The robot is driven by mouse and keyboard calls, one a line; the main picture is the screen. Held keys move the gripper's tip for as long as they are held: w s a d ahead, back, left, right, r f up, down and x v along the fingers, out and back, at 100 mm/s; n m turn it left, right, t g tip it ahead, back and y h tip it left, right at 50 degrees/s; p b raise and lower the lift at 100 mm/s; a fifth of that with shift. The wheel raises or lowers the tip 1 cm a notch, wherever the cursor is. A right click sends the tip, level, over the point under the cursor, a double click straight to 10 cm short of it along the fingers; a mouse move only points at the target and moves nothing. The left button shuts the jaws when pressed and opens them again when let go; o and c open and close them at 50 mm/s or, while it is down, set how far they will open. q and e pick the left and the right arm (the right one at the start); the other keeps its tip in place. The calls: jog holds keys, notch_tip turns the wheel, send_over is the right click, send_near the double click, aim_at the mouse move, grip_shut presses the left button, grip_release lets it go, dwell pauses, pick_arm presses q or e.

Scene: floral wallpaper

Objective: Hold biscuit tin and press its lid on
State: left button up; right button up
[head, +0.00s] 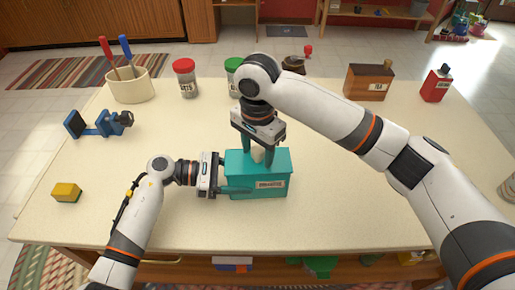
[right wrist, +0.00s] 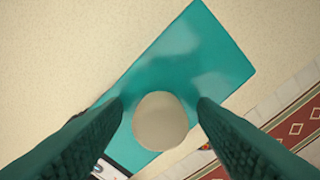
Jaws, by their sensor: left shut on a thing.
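The teal biscuit tin (head: 262,189) stands upright on the table, a label on its front. Its teal lid (head: 278,158) lies on top; I cannot tell whether a gap is left under it. A pale round knob (head: 258,154) sits on the lid and shows in the right wrist view (right wrist: 160,121). My left gripper (head: 238,176) is shut on the tin from the left, one finger along the front. My right gripper (head: 258,157) points down from above, its fingers on either side of the knob with small gaps, so it looks open. It hides part of the lid.
A blue clamp (head: 95,124) and yellow block (head: 66,192) lie left. The table's right is clear.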

jog(key=o, duration=0.5)
jog(key=shift+r, duration=3)
grip_shut()
jog(key=shift+f, duration=0.2)
jog(key=shift+f, duration=1.1)
